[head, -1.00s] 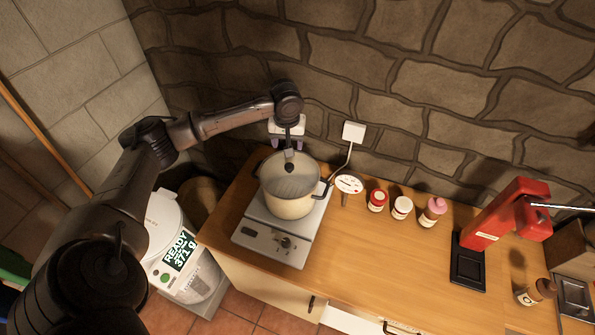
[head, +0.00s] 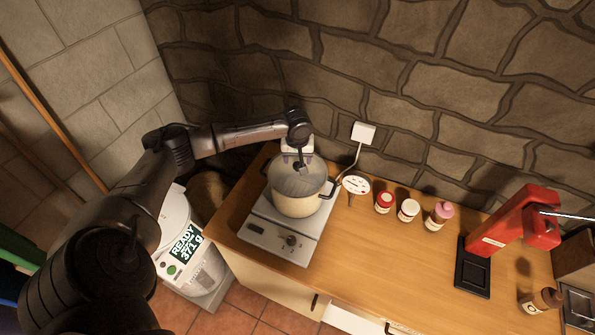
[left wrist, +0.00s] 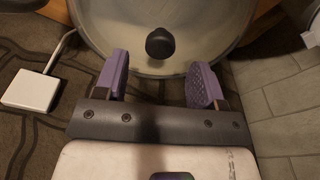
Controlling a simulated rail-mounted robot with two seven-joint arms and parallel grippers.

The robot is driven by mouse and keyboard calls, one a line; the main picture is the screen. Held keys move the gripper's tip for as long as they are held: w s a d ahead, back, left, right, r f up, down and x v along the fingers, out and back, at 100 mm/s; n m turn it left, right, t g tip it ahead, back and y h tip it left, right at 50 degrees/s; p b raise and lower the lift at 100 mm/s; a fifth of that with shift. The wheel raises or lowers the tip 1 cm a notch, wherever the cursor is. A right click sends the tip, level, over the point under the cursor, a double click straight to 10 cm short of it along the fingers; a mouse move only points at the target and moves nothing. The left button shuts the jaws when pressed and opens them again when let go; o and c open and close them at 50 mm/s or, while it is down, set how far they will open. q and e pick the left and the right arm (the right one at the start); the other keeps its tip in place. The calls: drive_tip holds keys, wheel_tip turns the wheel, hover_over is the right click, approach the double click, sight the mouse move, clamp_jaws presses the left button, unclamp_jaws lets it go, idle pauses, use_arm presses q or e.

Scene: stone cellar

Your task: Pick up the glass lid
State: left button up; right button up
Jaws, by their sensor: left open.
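The glass lid (head: 289,181) lies on a cream pot (head: 297,206) and has a dark knob at its centre. In the left wrist view the lid (left wrist: 215,35) and its black knob (left wrist: 159,43) are at the top. My left gripper (head: 297,157) is over the lid's wall-side edge. In the left wrist view its two purple fingers (left wrist: 158,75) are spread apart and empty, with the knob beyond their tips and midway between them. The gap in height between fingers and lid is hard to tell. My right gripper is not in view.
The pot stands on a grey hotplate (head: 257,232) on a wooden counter (head: 365,253). Right of it are a round white dial (head: 356,184), small jars (head: 408,210) and a red press (head: 512,222). The stone wall (head: 440,80) is close behind the pot.

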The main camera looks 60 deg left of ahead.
sight(297, 164)
use_arm(q)
drive_tip(key=shift+w+a+f+p, duration=0.1)
drive_tip(key=shift+f+p, duration=0.05)
drive_tip(key=shift+f, duration=1)
drive_tip(key=shift+a+f+p, duration=0.1)
drive_tip(key=shift+f+p, duration=0.05)
drive_tip(key=shift+f, duration=1)
drive_tip(key=shift+r, duration=0.1)
clamp_jaws()
